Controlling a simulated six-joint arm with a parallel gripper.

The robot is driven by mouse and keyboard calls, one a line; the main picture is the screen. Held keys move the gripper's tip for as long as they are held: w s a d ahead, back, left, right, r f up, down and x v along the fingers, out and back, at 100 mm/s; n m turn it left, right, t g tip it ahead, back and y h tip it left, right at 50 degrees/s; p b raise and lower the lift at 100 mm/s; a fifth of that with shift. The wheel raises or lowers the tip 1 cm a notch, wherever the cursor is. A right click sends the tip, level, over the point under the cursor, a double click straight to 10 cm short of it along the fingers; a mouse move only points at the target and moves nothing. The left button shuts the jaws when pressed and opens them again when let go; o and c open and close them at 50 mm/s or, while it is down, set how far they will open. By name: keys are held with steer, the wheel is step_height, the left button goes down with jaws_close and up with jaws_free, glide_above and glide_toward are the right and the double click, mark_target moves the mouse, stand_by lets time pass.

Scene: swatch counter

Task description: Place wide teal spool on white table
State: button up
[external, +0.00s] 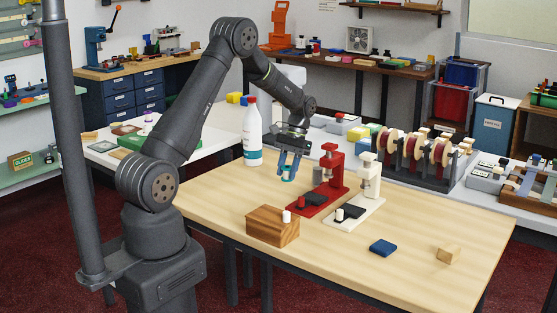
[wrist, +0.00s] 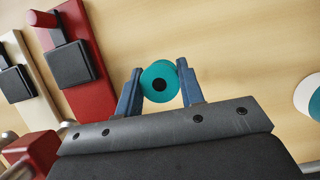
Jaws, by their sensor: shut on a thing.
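My gripper (external: 290,164) is shut on a teal spool (external: 289,178), over the far part of the light wooden table (external: 350,255). In the wrist view the spool (wrist: 153,75) sits between the two blue fingers of my gripper (wrist: 160,74), with its dark centre hole showing. I cannot tell whether the spool touches the wood. A white table (external: 212,135) stands behind and left of the wooden one. Another pale white surface (external: 425,178) runs along the back right.
A white bottle with a teal band (external: 252,135) stands just left of my gripper. A red press (external: 331,165) and a white press (external: 368,180) stand to its right. A wooden block (external: 272,227), a blue pad (external: 383,247) and a small wood piece (external: 448,255) lie nearer.

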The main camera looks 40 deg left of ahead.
steer(key=w+a+r+m+t+y, duration=0.5)
steer(key=w+a+r+m, duration=0.9)
steer(key=a+r+m, duration=0.4)
steer(key=s+a+r+m+t, duration=0.1)
steer(key=a+r+m, duration=0.15)
steer(key=a, duration=0.85)
steer(key=s+a+r+m+h, duration=0.15)
steer(key=a+r, duration=0.25)
steer(key=a, duration=0.6)
steer(key=s+a+r+m+t, duration=0.1)
steer(key=a+r+m, duration=0.25)
steer(key=a, duration=0.75)
steer(key=s+a+f+n, duration=0.1)
steer(key=a+f, duration=0.1)
steer(key=f, duration=0.5)
steer(key=s+a+f+n, duration=0.1)
steer(key=s+a+f, duration=0.1)
steer(key=f, duration=0.4)
steer(key=s+a+f+n, duration=0.1)
steer(key=f, duration=0.6)
steer(key=shift+s+a+f+g+y, duration=0.3)
steer(key=shift+a+g+y, duration=0.05)
steer(key=shift+a+g, duration=0.05)
steer(key=shift+f, duration=2.45)
